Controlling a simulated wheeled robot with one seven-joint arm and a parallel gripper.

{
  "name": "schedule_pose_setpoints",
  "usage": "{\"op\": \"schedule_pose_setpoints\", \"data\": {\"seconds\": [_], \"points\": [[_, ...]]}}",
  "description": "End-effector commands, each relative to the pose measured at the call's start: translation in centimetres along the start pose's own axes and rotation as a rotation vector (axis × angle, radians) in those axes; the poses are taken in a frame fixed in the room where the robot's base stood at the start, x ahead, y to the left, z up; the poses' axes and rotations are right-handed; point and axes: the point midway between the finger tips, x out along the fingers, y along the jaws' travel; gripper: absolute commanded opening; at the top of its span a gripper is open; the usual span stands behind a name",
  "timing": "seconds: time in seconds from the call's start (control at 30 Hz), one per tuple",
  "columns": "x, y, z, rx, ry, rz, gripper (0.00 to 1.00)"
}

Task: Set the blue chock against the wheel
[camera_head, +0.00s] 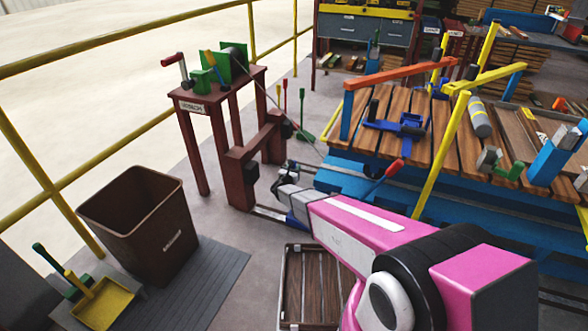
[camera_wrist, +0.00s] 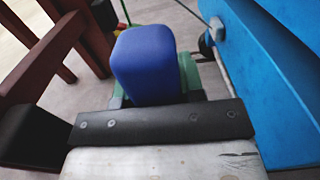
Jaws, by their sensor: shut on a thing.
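The blue chock (camera_wrist: 147,62) is a rounded block directly in front of my gripper (camera_wrist: 154,90) in the wrist view. My gripper is shut on it; greenish parts show at both sides of the block. A small dark round shape, perhaps the wheel (camera_wrist: 206,43), shows beyond the chock to the right, apart from it in the picture. It is beside a blue frame (camera_wrist: 275,70). In the head view my gripper (camera_head: 287,192) is low, left of the blue cart (camera_head: 345,178).
A dark red stand (camera_head: 225,95) is left of the cart. A brown bin (camera_head: 138,225), a yellow dustpan (camera_head: 105,302) and a dark mat (camera_head: 205,290) are at lower left. A slatted wooden crate (camera_head: 308,285) lies below my arm. A yellow railing (camera_head: 110,55) runs along the left.

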Motion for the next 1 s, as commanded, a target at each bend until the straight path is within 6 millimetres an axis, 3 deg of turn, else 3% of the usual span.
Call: {"op": "schedule_pose_setpoints", "data": {"seconds": [0.03, 0.1, 0.47, 0.67, 1.0], "points": [[0.0, 0.0, -0.1, 0.000, 0.000, 0.000, 0.39], [0.0, 0.0, -0.1, 0.000, 0.000, 0.000, 0.61], [0.0, 0.0, 0.3, 0.000, 0.000, 0.000, 0.61], [-2.8, -0.1, 0.4, -0.001, 0.000, 0.001, 0.61], [-9.4, -0.1, 0.4, -0.001, 0.000, 0.002, 0.61]]}}
